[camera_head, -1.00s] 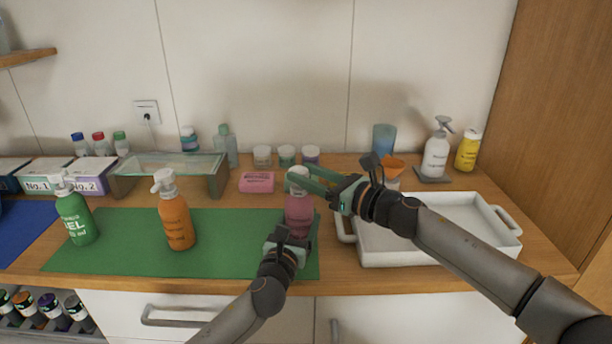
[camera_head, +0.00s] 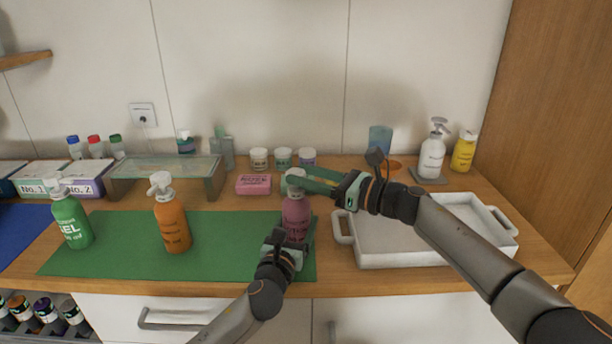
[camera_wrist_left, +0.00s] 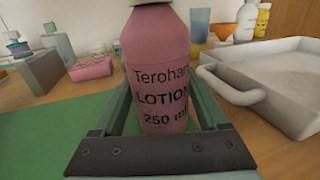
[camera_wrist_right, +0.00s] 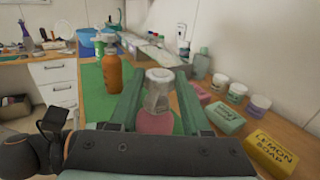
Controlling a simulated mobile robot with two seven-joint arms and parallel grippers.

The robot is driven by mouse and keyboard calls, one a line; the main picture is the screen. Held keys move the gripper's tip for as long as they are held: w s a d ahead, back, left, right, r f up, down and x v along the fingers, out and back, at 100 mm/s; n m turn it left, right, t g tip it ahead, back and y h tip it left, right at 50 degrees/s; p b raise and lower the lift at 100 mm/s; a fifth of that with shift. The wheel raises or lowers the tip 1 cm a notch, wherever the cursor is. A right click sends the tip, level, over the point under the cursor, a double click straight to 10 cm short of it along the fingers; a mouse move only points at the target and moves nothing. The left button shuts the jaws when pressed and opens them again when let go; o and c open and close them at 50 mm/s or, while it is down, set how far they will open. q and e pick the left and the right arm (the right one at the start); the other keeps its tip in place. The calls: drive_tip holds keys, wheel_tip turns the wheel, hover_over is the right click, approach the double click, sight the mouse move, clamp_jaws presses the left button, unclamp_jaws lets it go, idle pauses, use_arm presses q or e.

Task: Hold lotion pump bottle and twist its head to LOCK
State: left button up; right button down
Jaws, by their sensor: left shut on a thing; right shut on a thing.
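The pink lotion pump bottle (camera_head: 296,217) stands upright at the right end of the green mat (camera_head: 120,262). Its label with "LOTION 250 ml" shows in the left wrist view (camera_wrist_left: 163,80). My left gripper (camera_head: 290,243) is shut on the bottle's body from the front, one finger on each side. My right gripper (camera_head: 300,180) is shut on the pale pump head from the right, above the body. In the right wrist view the pump head (camera_wrist_right: 158,90) sits between the green fingers, with the pink body below it. The fingers mostly hide the head in the head view.
An orange pump bottle (camera_head: 172,215) and a green gel bottle (camera_head: 71,218) stand on the mat to the left. A white tray (camera_head: 375,258) lies close to the right. A pink soap box (camera_head: 254,184) and several jars stand behind.

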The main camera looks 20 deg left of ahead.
drive_tip(key=shift+c, duration=1.7)
unclamp_jaws()
drive_tip(key=shift+s+d, duration=0.1)
drive_tip(key=v, duration=1.1)
drive_tip(key=shift+d, duration=0.4)
